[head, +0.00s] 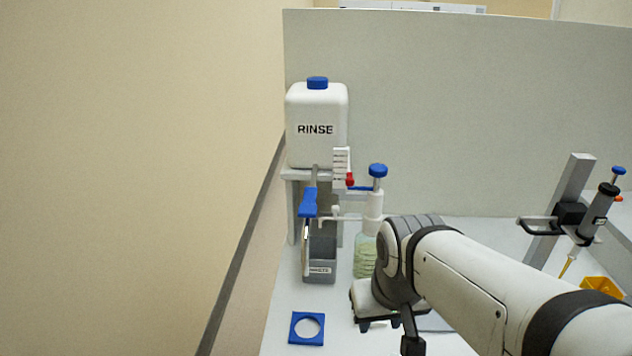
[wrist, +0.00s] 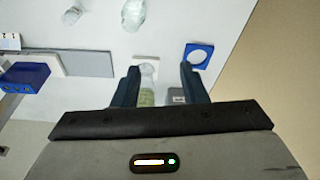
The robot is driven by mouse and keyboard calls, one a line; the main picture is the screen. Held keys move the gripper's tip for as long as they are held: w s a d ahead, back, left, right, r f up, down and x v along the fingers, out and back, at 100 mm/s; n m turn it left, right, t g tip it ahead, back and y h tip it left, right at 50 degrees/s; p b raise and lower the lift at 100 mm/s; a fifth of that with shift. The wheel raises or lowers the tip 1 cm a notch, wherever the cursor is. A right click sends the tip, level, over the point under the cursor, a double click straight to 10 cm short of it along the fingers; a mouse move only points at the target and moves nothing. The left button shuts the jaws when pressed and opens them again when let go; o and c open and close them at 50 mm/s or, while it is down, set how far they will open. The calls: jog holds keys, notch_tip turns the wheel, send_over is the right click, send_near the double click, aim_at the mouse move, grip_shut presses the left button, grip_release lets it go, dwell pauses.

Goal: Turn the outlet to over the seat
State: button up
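The dispenser head, white with a blue knob (head: 377,170), stands right of the rinse bottle in the head view. Its thin white outlet (head: 343,218) points left, with its end about over the grey waste tub (head: 319,274). The seat, a blue square plate with a round hole (head: 294,330), lies empty on the table in front of the tub; it also shows in the wrist view (wrist: 189,60). My gripper (head: 378,324) is right of the seat, low over the table. In the wrist view my gripper (wrist: 160,78) is open, its two dark fingers apart. The outlet does not show clearly there.
The white RINSE bottle (head: 316,112) stands on a raised stand at the back left. A pipette on a stand (head: 598,210) and a yellow holder (head: 602,288) are at the right. Clear glassware (wrist: 133,14) shows in the wrist view.

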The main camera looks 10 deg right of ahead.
jog(key=shift+s+a, duration=0.1)
jog(key=shift+s, duration=0.05)
jog(key=n+t+y+b, duration=0.2)
jog(key=t+y+b, duration=0.35)
jog(key=t, duration=0.95)
send_near(337, 212)
jog(key=w+a+h+b, duration=0.2)
jog(key=w, duration=0.1)
jog(key=shift+w+r, duration=0.2)
jog(key=shift+w, duration=0.15)
jog(key=w, duration=0.3)
jog(key=w+a+p, duration=0.1)
jog(key=w, duration=0.2)
jog(key=shift+w+a, duration=0.15)
jog(key=shift+w, duration=0.25)
jog(key=shift+c, duration=0.2)
grip_shut()
